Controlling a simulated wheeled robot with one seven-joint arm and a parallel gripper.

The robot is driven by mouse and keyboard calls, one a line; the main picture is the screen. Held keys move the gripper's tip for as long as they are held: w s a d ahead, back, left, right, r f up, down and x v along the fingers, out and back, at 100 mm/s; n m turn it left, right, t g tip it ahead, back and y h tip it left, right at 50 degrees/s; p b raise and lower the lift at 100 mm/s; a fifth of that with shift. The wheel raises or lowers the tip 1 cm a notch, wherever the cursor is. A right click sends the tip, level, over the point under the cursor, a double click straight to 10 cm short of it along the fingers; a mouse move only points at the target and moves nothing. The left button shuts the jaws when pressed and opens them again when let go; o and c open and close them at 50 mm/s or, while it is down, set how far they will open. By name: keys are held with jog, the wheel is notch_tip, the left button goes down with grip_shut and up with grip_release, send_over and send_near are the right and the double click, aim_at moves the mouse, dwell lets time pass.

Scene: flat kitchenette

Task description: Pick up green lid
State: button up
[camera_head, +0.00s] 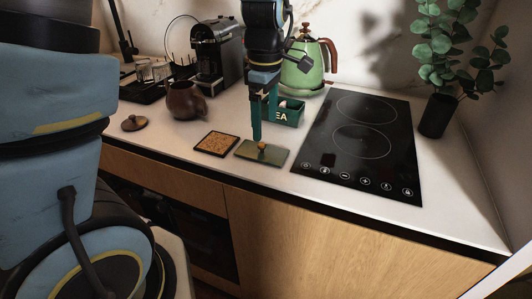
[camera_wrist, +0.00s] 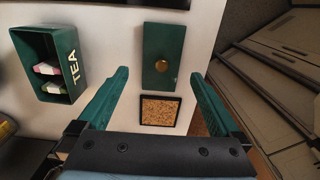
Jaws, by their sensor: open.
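The green lid (camera_head: 275,156) is a flat rectangle with a small brass knob (camera_head: 262,146), lying on the white counter near its front edge. In the wrist view the lid (camera_wrist: 163,35) lies ahead of my gripper, its knob (camera_wrist: 161,65) roughly centred between the fingertips in the picture. My gripper (camera_head: 264,122) points down over the lid area, and one finger partly overlaps the lid's back edge in the head view. Both fingers (camera_wrist: 160,74) are spread wide with nothing between them. I cannot tell the exact height above the lid.
An open green TEA box (camera_head: 289,115) stands just behind; it holds small packets in the wrist view (camera_wrist: 50,60). A cork-filled black square (camera_head: 217,144) lies left of the lid. A black cooktop (camera_head: 360,145) is to the right. A brown pot (camera_head: 186,100) and green kettle (camera_head: 303,72) stand farther back.

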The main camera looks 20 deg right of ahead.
aim_at(265, 145)
jog(key=shift+s+a+f+p, duration=0.1)
jog(key=shift+f+p, duration=0.35)
jog(key=shift+f, duration=1.35)
jog(key=shift+s+a+f+p, duration=0.1)
jog(key=shift+f+p, duration=0.3)
jog(key=shift+f, duration=1.35)
jog(key=c, duration=1.1)
jog(key=shift+c, duration=0.2)
jog(key=shift+d+r, duration=0.1)
